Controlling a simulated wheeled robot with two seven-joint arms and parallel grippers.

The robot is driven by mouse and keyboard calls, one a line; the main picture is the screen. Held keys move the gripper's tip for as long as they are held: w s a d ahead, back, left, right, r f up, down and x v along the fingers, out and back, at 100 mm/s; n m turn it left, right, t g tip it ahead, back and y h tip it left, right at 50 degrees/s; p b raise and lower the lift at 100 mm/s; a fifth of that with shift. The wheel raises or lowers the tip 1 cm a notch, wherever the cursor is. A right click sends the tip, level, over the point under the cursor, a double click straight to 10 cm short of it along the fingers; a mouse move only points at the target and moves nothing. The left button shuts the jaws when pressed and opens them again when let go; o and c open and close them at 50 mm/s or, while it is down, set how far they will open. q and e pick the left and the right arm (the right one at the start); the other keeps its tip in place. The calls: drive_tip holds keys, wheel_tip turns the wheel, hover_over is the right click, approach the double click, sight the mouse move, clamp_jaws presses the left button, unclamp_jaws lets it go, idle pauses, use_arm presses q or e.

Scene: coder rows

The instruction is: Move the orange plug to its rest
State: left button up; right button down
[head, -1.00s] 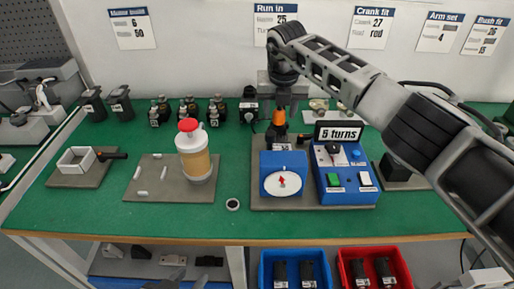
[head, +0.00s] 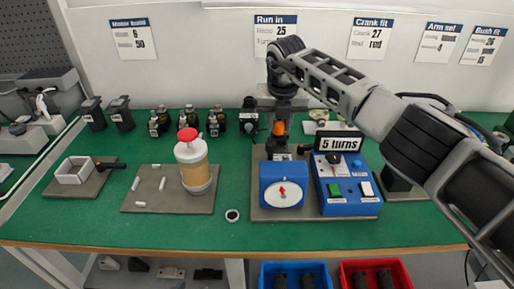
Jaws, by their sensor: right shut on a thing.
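The orange plug (head: 279,128) shows just below my right gripper (head: 281,113), behind the blue dial box (head: 283,186). My right gripper points down and is shut on the plug, with its dark fingers covering the upper part. A dark and pale block (head: 279,150) stands right under the plug; I cannot tell whether they touch. I cannot make out for sure which part is the plug's rest. My left gripper is not in view.
A blue control box (head: 346,184) with a "5 turns" display (head: 339,141) stands right of the dial box. A capped bottle (head: 193,162) stands on a grey mat (head: 140,199) at left. The green front strip is mostly clear.

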drive_tip(key=shift+r, duration=0.15)
drive_tip(key=shift+w+p+v, duration=0.2)
drive_tip(key=shift+p+v, duration=0.3)
drive_tip(key=shift+v, duration=0.25)
drive_tip(key=shift+w+p+v, duration=0.15)
drive_tip(key=shift+p+v, duration=0.35)
drive_tip(key=shift+v, duration=0.25)
drive_tip(key=shift+w+p+v, duration=0.2)
drive_tip(key=shift+p+v, duration=0.3)
drive_tip(key=shift+v, duration=0.25)
drive_tip(key=shift+r, duration=0.1)
drive_tip(key=shift+w+p+v, duration=0.15)
drive_tip(key=shift+p+v, duration=0.35)
drive_tip(key=shift+v, duration=0.2)
drive_tip(key=shift+w+p+v, duration=0.2)
drive_tip(key=shift+p+v, duration=0.25)
drive_tip(key=shift+v, duration=0.2)
drive_tip(key=s+a, duration=0.5)
drive_tip(key=s, duration=0.4)
drive_tip(key=s+a, duration=0.6)
drive_tip(key=s, duration=0.4)
drive_tip(key=shift+b, duration=0.4)
drive_tip(key=shift+r, duration=0.1)
